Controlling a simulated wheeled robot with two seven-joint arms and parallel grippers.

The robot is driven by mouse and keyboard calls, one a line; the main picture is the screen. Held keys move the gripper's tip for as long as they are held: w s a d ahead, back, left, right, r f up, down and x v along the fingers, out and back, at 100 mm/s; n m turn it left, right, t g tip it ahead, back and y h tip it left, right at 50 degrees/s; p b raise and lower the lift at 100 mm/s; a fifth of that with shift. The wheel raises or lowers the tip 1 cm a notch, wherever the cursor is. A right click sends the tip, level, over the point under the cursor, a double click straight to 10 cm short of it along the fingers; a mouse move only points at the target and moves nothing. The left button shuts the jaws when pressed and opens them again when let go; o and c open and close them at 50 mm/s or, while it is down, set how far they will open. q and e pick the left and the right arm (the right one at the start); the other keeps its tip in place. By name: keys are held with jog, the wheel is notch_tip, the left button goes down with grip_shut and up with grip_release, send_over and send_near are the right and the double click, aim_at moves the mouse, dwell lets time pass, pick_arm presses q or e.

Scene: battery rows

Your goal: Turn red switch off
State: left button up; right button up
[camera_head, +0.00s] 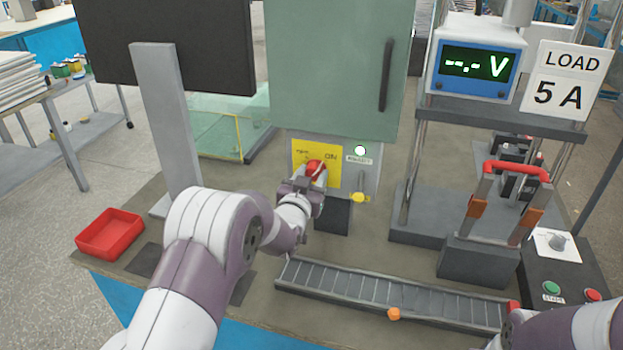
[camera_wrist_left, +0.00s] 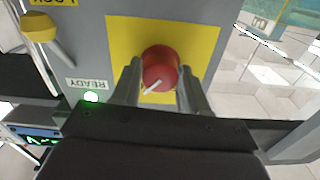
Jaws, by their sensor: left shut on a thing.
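The red switch (camera_head: 314,168) is a round red knob on a yellow plate (camera_head: 329,178), on the grey panel below the green cabinet. In the left wrist view the red switch (camera_wrist_left: 160,68) has a white pointer line, slanting from lower left to upper right. My left gripper (camera_head: 308,182) is at the knob, and in the wrist view its two fingers (camera_wrist_left: 158,88) are shut on it, one on each side. The word ON shows on the yellow plate in the head view. My right arm (camera_head: 570,328) shows at the lower right corner; its gripper is out of view.
A lit lamp marked READY (camera_head: 360,151) and a yellow handle (camera_head: 358,197) are right of the plate. A slatted rail (camera_head: 390,292) crosses the table in front. A red tray (camera_head: 109,234) is at left. A meter (camera_head: 476,68) reads "--.- V" beside a "LOAD 5 A" sign.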

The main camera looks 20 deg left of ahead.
pick_arm(q)
jog(key=shift+f+n+b, duration=0.1)
jog(key=shift+n+b, duration=3.05)
jog(key=shift+n, duration=5.35)
jog(key=o, duration=1.1)
jog(key=shift+c, duration=0.2)
jog(key=s, duration=1.2)
jog(key=shift+s+a, duration=0.2)
jog(key=shift+s, duration=0.15)
